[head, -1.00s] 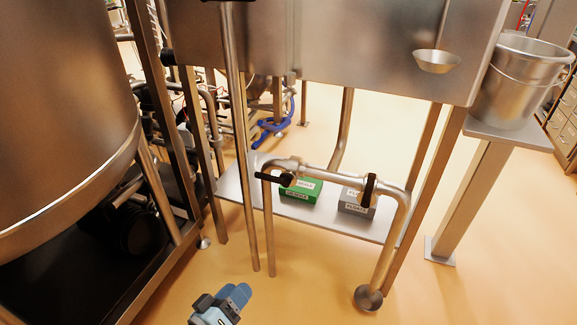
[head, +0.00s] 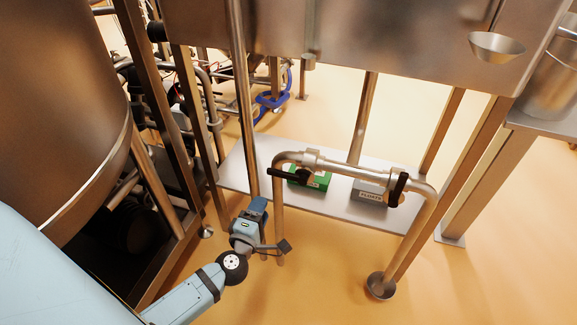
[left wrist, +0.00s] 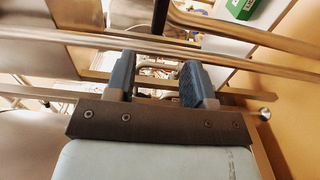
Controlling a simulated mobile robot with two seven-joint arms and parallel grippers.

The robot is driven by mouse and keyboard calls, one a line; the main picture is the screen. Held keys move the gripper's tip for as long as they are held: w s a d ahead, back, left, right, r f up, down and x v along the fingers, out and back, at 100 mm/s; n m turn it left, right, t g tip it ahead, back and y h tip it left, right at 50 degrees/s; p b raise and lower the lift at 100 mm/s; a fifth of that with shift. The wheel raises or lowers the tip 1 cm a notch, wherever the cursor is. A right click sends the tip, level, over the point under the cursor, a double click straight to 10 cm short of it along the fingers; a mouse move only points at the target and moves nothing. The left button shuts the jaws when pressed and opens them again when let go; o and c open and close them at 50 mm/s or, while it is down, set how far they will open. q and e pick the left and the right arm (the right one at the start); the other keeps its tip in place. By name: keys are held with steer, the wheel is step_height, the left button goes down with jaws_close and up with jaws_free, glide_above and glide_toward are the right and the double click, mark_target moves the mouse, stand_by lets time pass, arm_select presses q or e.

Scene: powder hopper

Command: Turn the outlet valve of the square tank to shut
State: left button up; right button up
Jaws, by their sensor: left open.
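The square tank (head: 350,45) is a steel box on legs across the top of the head view. Below it runs a bent steel pipe (head: 350,170) with two black valve handles. The left handle (head: 287,174) points left, roughly along the pipe's horizontal run; the right handle (head: 398,189) stands across the pipe. I cannot tell for certain which is the outlet valve. My left gripper (head: 257,205) is below and left of the left handle, apart from it. In the left wrist view its blue fingers (left wrist: 158,75) are open and empty, with steel pipes crossing beyond them. My right gripper is out of view.
A vertical pipe (head: 240,90) stands close by my left gripper. A low shelf (head: 330,206) carries a green box (head: 318,180) and a grey box (head: 368,192). A large round vessel (head: 60,110) fills the left. Open floor lies at the front.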

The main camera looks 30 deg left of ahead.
mark_target(277, 176)
arm_select(q)
steer(key=b+x, duration=0.1)
steer(key=x, duration=1.3)
steer(key=shift+a, duration=0.1)
jaws_close()
